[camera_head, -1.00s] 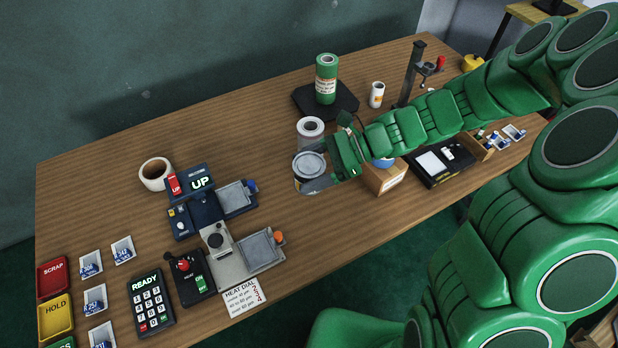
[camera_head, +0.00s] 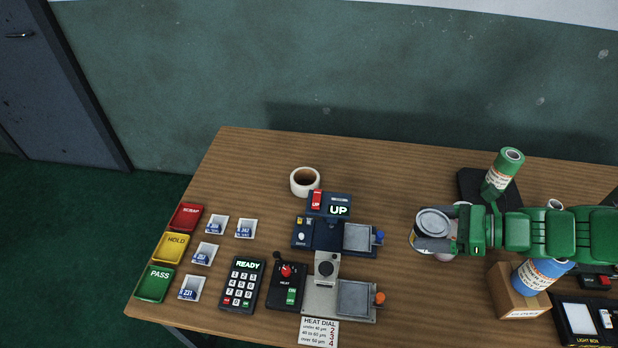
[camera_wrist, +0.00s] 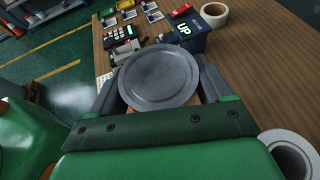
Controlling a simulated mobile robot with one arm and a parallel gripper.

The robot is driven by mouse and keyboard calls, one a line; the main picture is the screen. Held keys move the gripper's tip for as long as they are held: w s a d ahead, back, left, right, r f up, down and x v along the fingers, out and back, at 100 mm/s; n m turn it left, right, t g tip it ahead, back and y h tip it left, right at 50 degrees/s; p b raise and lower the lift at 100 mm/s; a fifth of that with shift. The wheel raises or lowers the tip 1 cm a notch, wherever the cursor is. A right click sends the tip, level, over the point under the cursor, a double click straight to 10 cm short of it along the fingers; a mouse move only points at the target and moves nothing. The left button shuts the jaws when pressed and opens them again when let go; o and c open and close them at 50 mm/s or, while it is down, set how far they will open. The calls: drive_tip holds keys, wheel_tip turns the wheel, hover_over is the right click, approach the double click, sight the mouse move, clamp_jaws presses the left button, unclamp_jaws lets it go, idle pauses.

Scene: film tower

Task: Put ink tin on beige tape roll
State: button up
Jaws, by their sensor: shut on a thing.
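The ink tin (camera_head: 432,222) is a round can with a grey metal lid, held in my gripper (camera_head: 436,236). In the wrist view the tin's lid (camera_wrist: 158,76) fills the space between my two fingers (camera_wrist: 160,98). The tin looks upright and raised over the table. The beige tape roll (camera_head: 304,181) lies flat near the table's back edge, hole up, with nothing on it. It also shows in the wrist view (camera_wrist: 214,14), beyond the tin. My gripper is well to the right of the tape roll.
The dark blue device with the UP display (camera_head: 330,232) stands just in front of the tape roll. A white roll (camera_wrist: 290,156) stands near my gripper, partly hidden. The table behind the tin, toward the tape roll, is clear.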

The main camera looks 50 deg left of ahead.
drive_tip(key=s+a+n+g+h, duration=0.15)
drive_tip(key=s+a, duration=0.25)
drive_tip(key=a, duration=1)
drive_tip(key=s+a+n+g+h, duration=0.15)
drive_tip(key=s+a, duration=0.35)
drive_tip(key=a, duration=0.9)
drive_tip(key=y, duration=0.1)
hover_over(305, 177)
drive_tip(key=shift+s+d+f, duration=0.1)
drive_tip(key=shift+f, duration=2.05)
drive_tip(key=shift+s+d+f, duration=0.1)
drive_tip(key=shift+f, duration=2)
drive_tip(key=shift+w+a+f, duration=0.2)
drive_tip(key=shift+a+f, duration=0.1)
drive_tip(key=shift+f, duration=1.6)
drive_tip(key=shift+f, duration=0.1)
drive_tip(key=o, duration=1.2)
